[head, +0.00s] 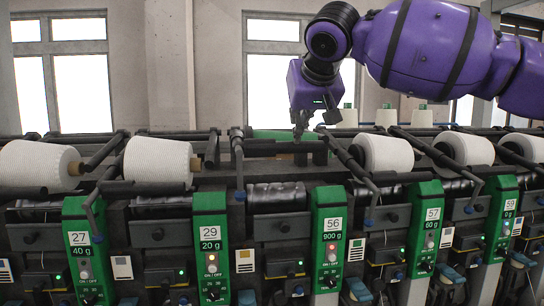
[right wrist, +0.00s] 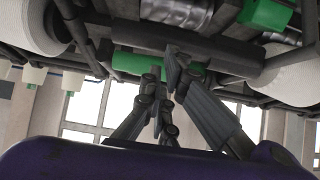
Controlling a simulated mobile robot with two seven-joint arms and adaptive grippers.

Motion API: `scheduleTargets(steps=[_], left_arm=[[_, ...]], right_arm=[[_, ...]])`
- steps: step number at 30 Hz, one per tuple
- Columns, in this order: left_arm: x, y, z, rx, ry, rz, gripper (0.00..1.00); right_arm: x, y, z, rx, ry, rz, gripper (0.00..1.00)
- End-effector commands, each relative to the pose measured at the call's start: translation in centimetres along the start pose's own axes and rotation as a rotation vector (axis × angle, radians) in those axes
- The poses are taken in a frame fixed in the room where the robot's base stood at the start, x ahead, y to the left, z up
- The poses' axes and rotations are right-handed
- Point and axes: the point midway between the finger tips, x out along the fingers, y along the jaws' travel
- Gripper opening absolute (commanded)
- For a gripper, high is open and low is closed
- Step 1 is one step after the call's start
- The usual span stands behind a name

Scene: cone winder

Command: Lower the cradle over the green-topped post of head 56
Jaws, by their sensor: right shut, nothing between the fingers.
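Head 56 has a green panel (head: 330,238) marked "56" and "900 g". Left of it, its black drum (head: 276,195) is bare, with no cone on it. Above the drum is a dark cradle bar (head: 268,148), raised clear of the drum. A green cylinder shows behind the bar (head: 272,134), and also in the right wrist view (right wrist: 128,64); whether it is the post's top I cannot tell. My right gripper (head: 300,134) points down at the bar's right part, shut and empty. Its fingers (right wrist: 166,78) overlap the bar in the right wrist view; contact is unclear. My left gripper is out of view.
White cones sit at the neighbouring heads, one at left (head: 158,162) and one at right (head: 386,153). Slanted dark arms (head: 350,160) stand close to the right of my gripper. The space above the rail at left is free.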

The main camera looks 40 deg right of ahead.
Motion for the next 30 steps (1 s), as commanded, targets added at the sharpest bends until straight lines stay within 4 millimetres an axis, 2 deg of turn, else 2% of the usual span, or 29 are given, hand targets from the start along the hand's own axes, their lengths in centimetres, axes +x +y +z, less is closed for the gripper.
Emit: scheduleTargets(steps=[11,30], left_arm=[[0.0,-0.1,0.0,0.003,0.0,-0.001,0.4],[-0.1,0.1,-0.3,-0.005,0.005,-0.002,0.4]], right_arm=[[0.2,0.0,0.2,0.0,-0.001,0.0,0.0],[2.7,0.1,3.4,0.0,-0.005,0.002,0.0]])
